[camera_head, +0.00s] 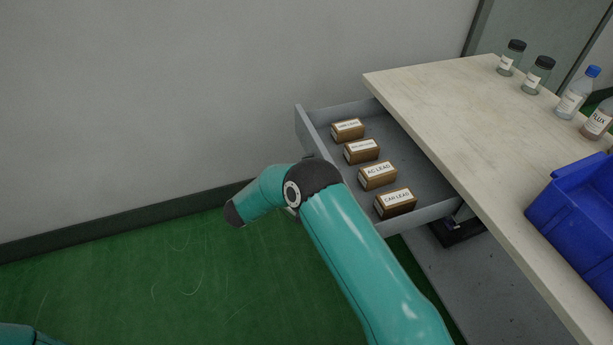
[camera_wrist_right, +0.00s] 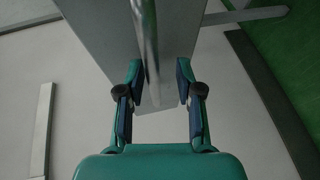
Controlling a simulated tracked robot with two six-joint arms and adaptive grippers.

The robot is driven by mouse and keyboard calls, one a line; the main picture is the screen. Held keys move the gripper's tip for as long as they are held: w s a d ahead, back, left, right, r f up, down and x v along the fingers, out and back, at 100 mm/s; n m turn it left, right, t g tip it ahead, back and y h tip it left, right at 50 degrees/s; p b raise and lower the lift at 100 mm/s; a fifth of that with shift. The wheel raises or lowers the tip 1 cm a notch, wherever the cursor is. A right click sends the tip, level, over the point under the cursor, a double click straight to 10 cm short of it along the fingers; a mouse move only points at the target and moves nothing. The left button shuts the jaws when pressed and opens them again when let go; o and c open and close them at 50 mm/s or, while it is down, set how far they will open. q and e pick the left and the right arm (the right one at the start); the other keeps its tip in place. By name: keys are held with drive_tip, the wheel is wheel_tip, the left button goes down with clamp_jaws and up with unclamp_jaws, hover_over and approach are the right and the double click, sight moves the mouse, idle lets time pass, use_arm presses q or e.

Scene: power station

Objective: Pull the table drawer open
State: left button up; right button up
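The table drawer (camera_head: 305,130) stands pulled out from under the pale table top (camera_head: 440,110), its inside showing in the head view. My right arm crosses in front of the drawer and hides much of its front and the handle there. In the right wrist view, my right gripper (camera_wrist_right: 160,78) is open, its two fingers apart. The metal bar of the handle (camera_wrist_right: 147,45) runs toward the space between them, closer to the left finger. I cannot tell whether they touch. The grey drawer front (camera_wrist_right: 105,28) lies behind the bar. My left gripper is out of view.
Several labelled small boxes (camera_head: 378,175) stand in a row inside the drawer. Bottles (camera_head: 572,95) and a blue bin (camera_head: 580,210) stand on the table top. A grey wall (camera_head: 200,80) is behind, and the green floor (camera_head: 170,270) to the left is clear.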

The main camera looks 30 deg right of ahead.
drive_tip(key=shift+r, duration=0.2)
drive_tip(key=v, duration=1.2)
